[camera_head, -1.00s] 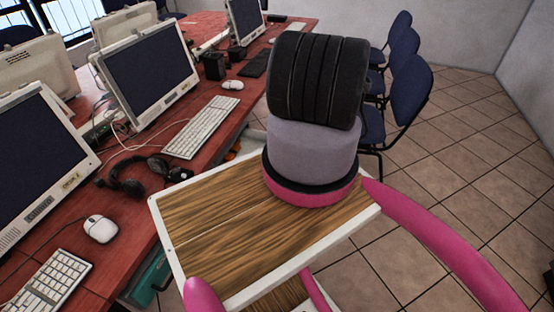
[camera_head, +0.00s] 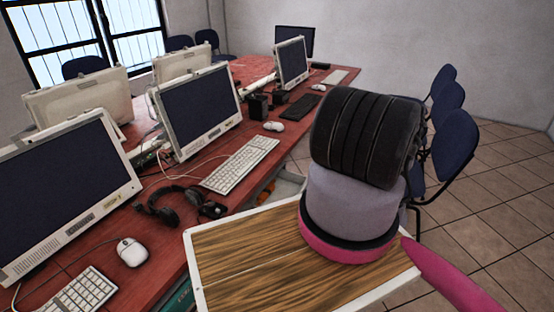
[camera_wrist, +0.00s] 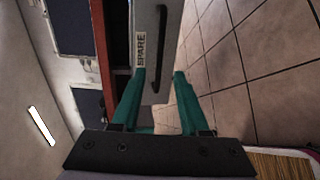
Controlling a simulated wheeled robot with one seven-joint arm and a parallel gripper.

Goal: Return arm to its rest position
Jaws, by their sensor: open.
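My gripper (camera_wrist: 158,100) shows in the wrist view with its two teal fingers apart and nothing held between them. Beyond and between the fingers is a grey panel (camera_wrist: 168,20) with a dark handle and a label reading "SPARE". I cannot tell how far it is from the fingertips. In the head view my arm (camera_head: 352,190) is folded low over my own wood-topped base, its black and grey links stacked at the right of the table. The gripper itself is not clear there; only a bit of teal shows below the table edge.
The red table (camera_head: 150,215) runs along the left with monitors (camera_head: 198,108), keyboards (camera_head: 240,165), mice (camera_head: 132,251), a headset (camera_head: 170,204) and loose cables. Blue chairs (camera_head: 452,145) line the right side. Tiled floor (camera_head: 500,215) is open at the right.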

